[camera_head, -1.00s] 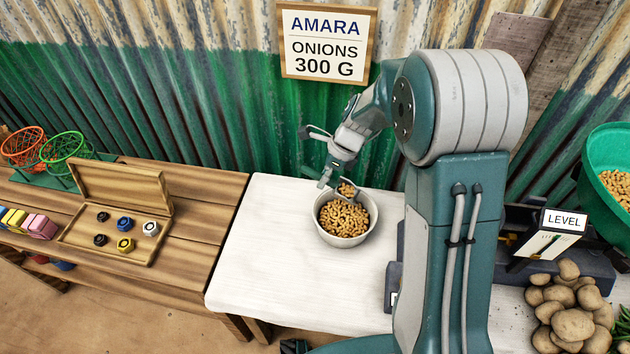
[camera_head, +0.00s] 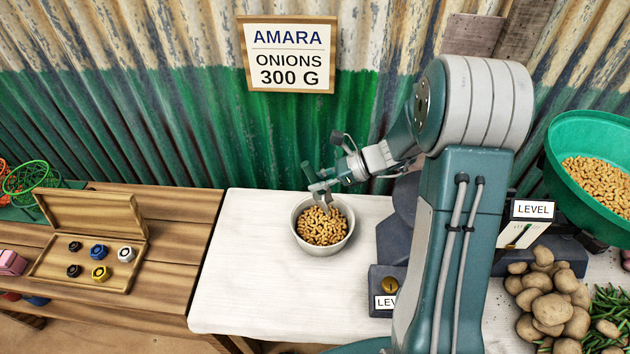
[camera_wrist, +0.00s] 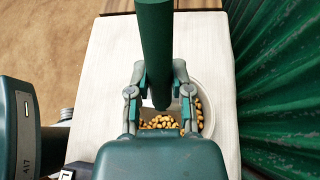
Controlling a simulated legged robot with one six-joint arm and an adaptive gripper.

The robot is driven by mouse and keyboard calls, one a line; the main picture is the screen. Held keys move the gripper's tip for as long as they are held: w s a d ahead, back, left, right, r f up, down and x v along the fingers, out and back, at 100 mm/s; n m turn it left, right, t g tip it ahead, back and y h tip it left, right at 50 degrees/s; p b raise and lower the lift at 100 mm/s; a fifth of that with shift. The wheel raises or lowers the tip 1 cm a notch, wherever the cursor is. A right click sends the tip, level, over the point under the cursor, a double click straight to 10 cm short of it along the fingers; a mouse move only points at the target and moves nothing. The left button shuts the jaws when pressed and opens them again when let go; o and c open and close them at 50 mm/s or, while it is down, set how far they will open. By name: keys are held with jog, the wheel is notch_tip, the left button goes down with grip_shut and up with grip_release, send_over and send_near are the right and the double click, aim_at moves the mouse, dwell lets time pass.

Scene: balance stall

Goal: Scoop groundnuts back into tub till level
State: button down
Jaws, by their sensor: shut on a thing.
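My gripper (camera_head: 326,184) is over the back rim of a white round tub (camera_head: 299,238) of groundnuts (camera_head: 323,228) on the white table. In the wrist view my gripper (camera_wrist: 159,88) is shut on the dark green handle of the scoop (camera_wrist: 155,40). The scoop's head is mostly hidden there, and I cannot tell how many nuts it holds. The tub (camera_wrist: 207,90) and some nuts (camera_wrist: 160,122) show beyond the fingers. A green basin (camera_head: 573,142) with more groundnuts (camera_head: 597,182) hangs or stands at the right. A LEVEL sign (camera_head: 533,209) stands beside it; its pointer is too small to read.
Potatoes (camera_head: 550,305) and green beans (camera_head: 612,305) lie at the front right. A dark balance base with a brass knob (camera_head: 390,284) stands right of the tub. An open wooden box (camera_head: 55,262) is on the left table. The white table (camera_head: 240,280) is clear left of the tub.

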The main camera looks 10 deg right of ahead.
aim_at(316, 176)
jog(key=shift+a, duration=0.4)
jog(key=shift+r+h, duration=0.25)
jog(key=shift+h, duration=0.35)
jog(key=h, duration=0.1)
jog(key=g+h, duration=0.1)
jog(key=r+h, duration=0.1)
jog(key=shift+d+g+h, duration=0.25)
jog(key=shift+g+h, duration=0.05)
jog(key=shift+g, duration=0.1)
jog(key=h, duration=0.2)
jog(key=g+h, duration=0.1)
jog(key=shift+a+r+m+h, duration=0.2)
jog(key=shift+r+m+h, duration=0.2)
jog(key=shift+d+r+g+h, duration=0.15)
jog(key=shift+g+h, duration=0.25)
jog(key=shift+h, duration=0.4)
jog(key=shift+r+g+h, duration=0.2)
jog(key=shift+g+h, duration=0.2)
jog(key=shift+h, duration=0.4)
